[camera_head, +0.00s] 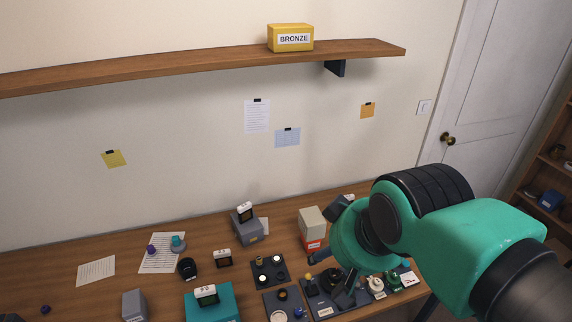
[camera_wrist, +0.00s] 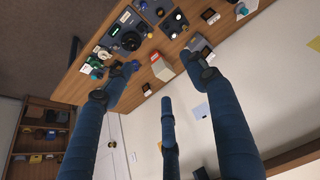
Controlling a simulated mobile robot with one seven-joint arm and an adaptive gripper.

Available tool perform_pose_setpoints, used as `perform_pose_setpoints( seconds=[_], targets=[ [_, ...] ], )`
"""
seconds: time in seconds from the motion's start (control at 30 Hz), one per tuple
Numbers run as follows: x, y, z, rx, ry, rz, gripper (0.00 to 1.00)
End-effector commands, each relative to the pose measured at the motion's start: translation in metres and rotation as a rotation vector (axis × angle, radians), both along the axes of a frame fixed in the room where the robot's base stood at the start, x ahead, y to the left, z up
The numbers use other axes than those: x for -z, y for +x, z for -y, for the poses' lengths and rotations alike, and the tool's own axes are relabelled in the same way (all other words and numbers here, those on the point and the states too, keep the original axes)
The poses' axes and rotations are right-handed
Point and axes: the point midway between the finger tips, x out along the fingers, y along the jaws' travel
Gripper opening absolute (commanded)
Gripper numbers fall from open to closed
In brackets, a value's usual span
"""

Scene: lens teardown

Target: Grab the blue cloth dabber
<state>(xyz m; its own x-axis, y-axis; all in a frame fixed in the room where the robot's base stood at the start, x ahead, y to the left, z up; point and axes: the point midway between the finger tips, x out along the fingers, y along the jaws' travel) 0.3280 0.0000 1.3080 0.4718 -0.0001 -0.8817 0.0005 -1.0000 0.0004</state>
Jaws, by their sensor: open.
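I cannot tell for sure which item is the blue cloth dabber. Small knob-like candidates in the head view are a dark blue one (camera_head: 45,309) at the far left, a purple-blue one (camera_head: 151,249) on a paper sheet and a teal one (camera_head: 178,243) beside it. My gripper (camera_head: 328,280) hangs over the right part of the table, well to the right of them. In the wrist view my gripper (camera_wrist: 160,66) has its dark blue fingers spread apart, with nothing held between them.
A white and red box (camera_head: 312,228) stands near my gripper and shows between the fingers in the wrist view (camera_wrist: 162,68). A dark tray (camera_head: 325,311) with several small parts lies below my arm. A teal box (camera_head: 212,301) and grey blocks (camera_head: 134,304) stand left. A shelf (camera_head: 200,68) hangs above.

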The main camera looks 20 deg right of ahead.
Motion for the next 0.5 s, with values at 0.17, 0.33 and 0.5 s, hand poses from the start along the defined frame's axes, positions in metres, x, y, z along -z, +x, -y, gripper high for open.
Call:
perform_pose_setpoints(
  seconds=[0.17, 0.33, 0.5],
  targets=[
    [0.0000, 0.0001, 0.0001, 0.000, 0.000, 0.000, 0.45],
    [-0.0002, 0.0006, 0.0002, 0.001, 0.000, 0.000, 0.45],
    [-0.0006, 0.0079, 0.0024, 0.006, -0.001, -0.009, 0.45]
  ],
)
